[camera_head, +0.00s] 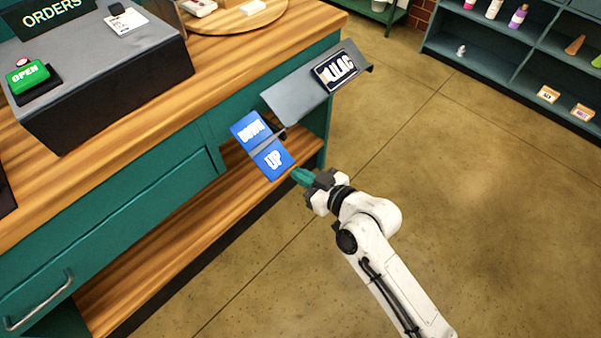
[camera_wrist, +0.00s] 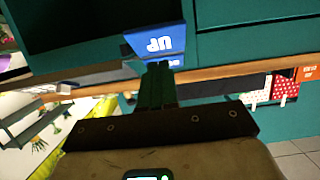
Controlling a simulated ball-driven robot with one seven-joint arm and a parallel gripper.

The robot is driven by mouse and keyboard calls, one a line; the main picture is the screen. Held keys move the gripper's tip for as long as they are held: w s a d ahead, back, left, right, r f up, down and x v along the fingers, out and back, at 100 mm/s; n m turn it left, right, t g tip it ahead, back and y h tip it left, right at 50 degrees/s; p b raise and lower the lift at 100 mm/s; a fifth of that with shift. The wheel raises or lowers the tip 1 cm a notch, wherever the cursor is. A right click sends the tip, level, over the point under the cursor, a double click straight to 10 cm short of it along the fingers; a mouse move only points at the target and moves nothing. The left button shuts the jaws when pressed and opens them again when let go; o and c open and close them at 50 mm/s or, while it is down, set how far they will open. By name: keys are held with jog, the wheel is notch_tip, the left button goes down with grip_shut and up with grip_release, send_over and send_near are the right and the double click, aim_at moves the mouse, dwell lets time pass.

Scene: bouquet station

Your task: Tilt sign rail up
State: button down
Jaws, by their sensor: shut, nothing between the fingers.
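The grey sign rail (camera_head: 300,92) juts out from the counter's right end and bears a dark LILAC plate (camera_head: 335,70). Below it is a blue two-part panel. Its upper half reads DOWN (camera_head: 251,131) and its lower half reads UP (camera_head: 273,160). My gripper (camera_head: 296,175) is shut and empty, its teal fingertips just right of the UP half. In the wrist view the closed fingertips (camera_wrist: 157,68) overlap the lower edge of the blue UP half (camera_wrist: 155,42). I cannot tell if they touch it.
The wooden counter (camera_head: 110,130) with its drawer handle (camera_head: 38,302) fills the left side. A grey box (camera_head: 100,75) and a green OPEN button (camera_head: 27,76) are on top. A shelf unit (camera_head: 500,55) stands at the upper right. The floor (camera_head: 480,200) on the right is clear.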

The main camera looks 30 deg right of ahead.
jog(key=f+v, duration=0.1)
jog(key=v, duration=0.7)
jog(key=shift+s+b, duration=0.35)
jog(key=shift+b, duration=0.1)
jog(key=s+d+f+m+g+h, duration=0.2)
jog(key=s+g, duration=0.4)
jog(key=s, duration=0.3)
jog(key=s+d+f+m+g+h, duration=0.2)
jog(key=s+d+f+g, duration=0.1)
jog(key=s+f+g, duration=0.2)
jog(key=s+g, duration=0.2)
jog(key=s, duration=0.2)
jog(key=shift+s+d+h+p, duration=0.15)
jog(key=shift+s+h+p, duration=0.15)
jog(key=shift+h, duration=0.1)
